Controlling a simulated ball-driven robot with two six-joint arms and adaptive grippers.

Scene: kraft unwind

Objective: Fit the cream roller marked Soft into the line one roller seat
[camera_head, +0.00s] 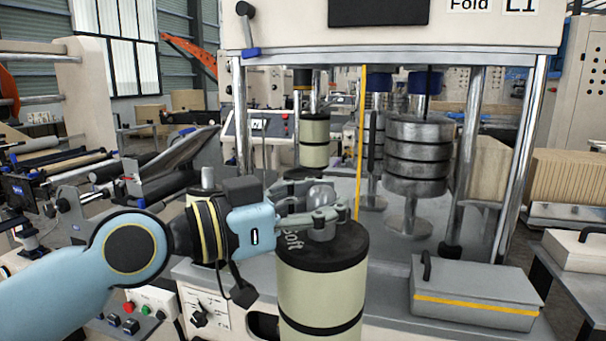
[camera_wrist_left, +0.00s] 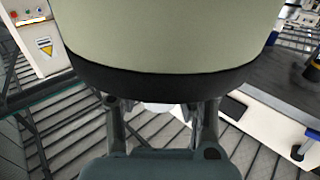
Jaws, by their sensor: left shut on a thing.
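The cream roller (camera_head: 322,285) with black bands has the word Soft on its black top. It hangs upright in front of the machine's bed, its lower end cut off by the picture edge. My left gripper (camera_head: 322,217) is shut on the metal stub at the roller's top. In the left wrist view the roller (camera_wrist_left: 165,35) fills the upper middle, with the gripper fingers (camera_wrist_left: 160,108) at its black end. The machine (camera_head: 400,35) carries the signs Fold and L1. I cannot clearly make out the roller seat. My right gripper is not in view.
Another cream roller (camera_head: 314,142) is upright inside the machine. A grey lidded box (camera_head: 472,292) with a yellow stripe sits at the bed's front right. A control panel (camera_head: 150,318) is lower left.

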